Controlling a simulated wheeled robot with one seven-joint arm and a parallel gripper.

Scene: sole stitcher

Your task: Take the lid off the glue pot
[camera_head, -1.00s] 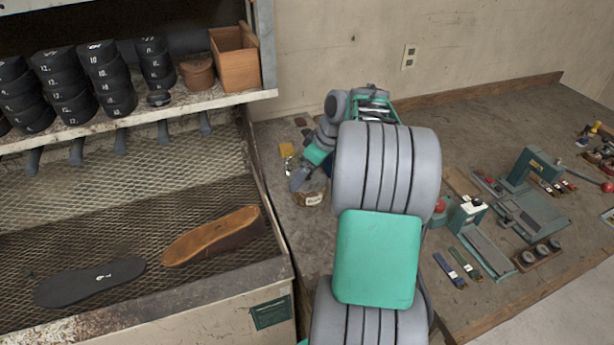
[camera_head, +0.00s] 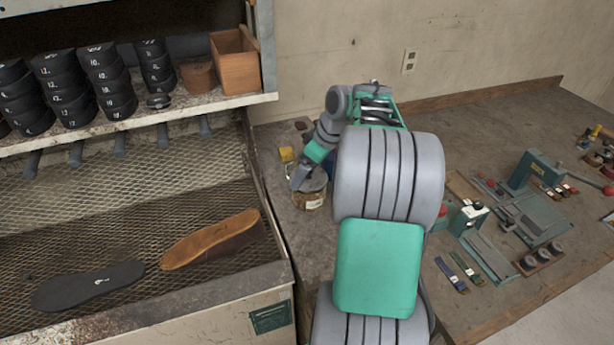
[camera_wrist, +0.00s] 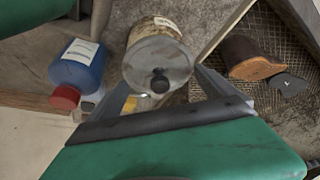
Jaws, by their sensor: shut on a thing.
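The glue pot (camera_head: 310,201), a round brown pot with a pale label, stands on the bench left of my arm. Its grey round lid (camera_wrist: 152,62) with a black knob (camera_wrist: 160,84) shows in the wrist view, with the pot's labelled side beyond it. My gripper (camera_head: 298,182) is at the pot's top and is shut on the lid's knob. Its fingers partly hide the lid in the head view. I cannot tell whether there is a gap between lid and pot.
A blue bottle with a red cap (camera_wrist: 78,68) stands close to the pot. A yellow block (camera_head: 287,154) lies behind it. The metal sole rack (camera_head: 270,275) is to the left. Stitching tools and a green press (camera_head: 535,170) lie at right.

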